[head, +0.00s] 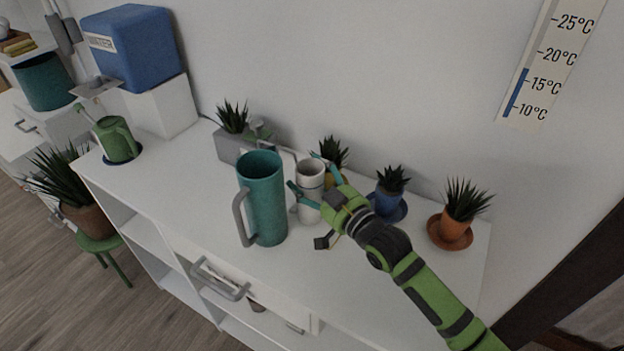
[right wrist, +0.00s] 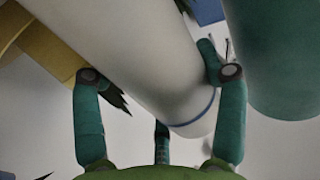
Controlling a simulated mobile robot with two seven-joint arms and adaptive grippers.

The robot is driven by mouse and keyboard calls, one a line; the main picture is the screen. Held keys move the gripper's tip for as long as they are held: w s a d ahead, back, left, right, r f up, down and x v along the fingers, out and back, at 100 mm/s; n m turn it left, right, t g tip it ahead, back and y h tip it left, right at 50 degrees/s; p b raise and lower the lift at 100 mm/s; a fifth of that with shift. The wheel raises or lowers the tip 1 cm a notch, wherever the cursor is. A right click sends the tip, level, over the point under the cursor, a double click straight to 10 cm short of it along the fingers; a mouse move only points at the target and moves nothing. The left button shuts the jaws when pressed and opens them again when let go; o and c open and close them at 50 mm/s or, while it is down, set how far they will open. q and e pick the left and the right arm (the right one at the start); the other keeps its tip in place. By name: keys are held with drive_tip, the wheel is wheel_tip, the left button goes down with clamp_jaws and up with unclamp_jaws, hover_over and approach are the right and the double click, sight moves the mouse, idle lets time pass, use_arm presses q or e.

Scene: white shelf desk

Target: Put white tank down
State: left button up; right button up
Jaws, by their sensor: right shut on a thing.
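The white tank (head: 309,208) is a slim white cylinder in the middle of the head view, just right of a tall teal pitcher. It stands nearly upright at or just above the desk top; I cannot tell whether its base touches. My right gripper (head: 313,180) is shut on the tank, with teal fingers around its upper part. In the right wrist view the tank (right wrist: 135,55) runs diagonally between the fingers of the gripper (right wrist: 160,72), with a blue ring near one end. My left gripper is not in view.
The white desk (head: 200,190) carries the teal pitcher (head: 265,200), a blue-potted plant (head: 387,200), an orange-potted plant (head: 457,222) and a grey planter (head: 230,146). A green watering can (head: 115,140) stands at the left. The desk front right of the pitcher is clear.

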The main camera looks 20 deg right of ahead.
drive_tip(key=shift+f, duration=0.15)
drive_tip(key=shift+f, duration=0.15)
drive_tip(key=o, duration=1.4)
drive_tip(key=shift+o, duration=0.2)
drive_tip(key=shift+r, duration=0.25)
drive_tip(key=v, duration=1.2)
drive_tip(key=shift+b, duration=0.4)
